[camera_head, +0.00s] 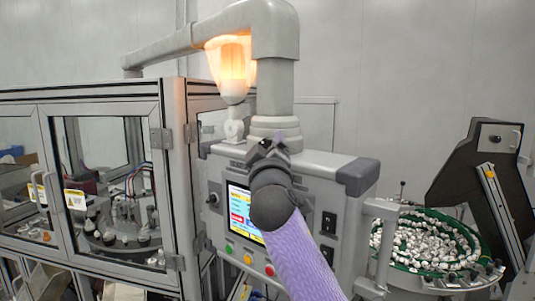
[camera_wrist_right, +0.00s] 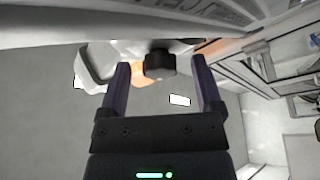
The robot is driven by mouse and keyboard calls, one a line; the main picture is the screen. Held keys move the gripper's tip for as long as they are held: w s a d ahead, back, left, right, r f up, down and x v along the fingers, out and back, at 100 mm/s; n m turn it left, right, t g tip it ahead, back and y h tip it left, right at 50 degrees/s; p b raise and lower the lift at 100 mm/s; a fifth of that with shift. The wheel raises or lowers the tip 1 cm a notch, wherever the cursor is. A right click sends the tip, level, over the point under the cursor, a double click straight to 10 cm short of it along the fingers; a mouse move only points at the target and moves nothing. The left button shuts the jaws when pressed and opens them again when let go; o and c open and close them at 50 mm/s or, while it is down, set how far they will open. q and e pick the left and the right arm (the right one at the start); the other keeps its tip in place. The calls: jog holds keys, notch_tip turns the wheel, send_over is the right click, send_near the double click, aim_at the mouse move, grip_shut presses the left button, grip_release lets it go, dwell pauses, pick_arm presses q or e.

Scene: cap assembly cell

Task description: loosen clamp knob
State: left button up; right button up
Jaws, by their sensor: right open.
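The clamp knob (camera_wrist_right: 160,64) is a small dark knob in the right wrist view, below a pale grey housing (camera_wrist_right: 140,27). My right gripper (camera_wrist_right: 161,72) is open, with one dark finger on each side of the knob and a visible gap on both sides. In the head view my right gripper (camera_head: 268,147) is up against the grey control box (camera_head: 325,172), just below the thick support pipe's collar. There the gripper and wrist hide the knob. My left gripper is in neither view.
A lit orange lamp (camera_head: 231,66) hangs left of the vertical pipe (camera_head: 275,88). The control box has a touchscreen (camera_head: 238,207) and buttons on its front. A glazed machine cabinet (camera_head: 110,190) stands left, and a green-rimmed bowl of white caps (camera_head: 425,240) stands right.

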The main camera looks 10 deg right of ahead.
jog(key=b+v, duration=0.5)
jog(key=v, duration=0.5)
jog(key=shift+w, duration=0.1)
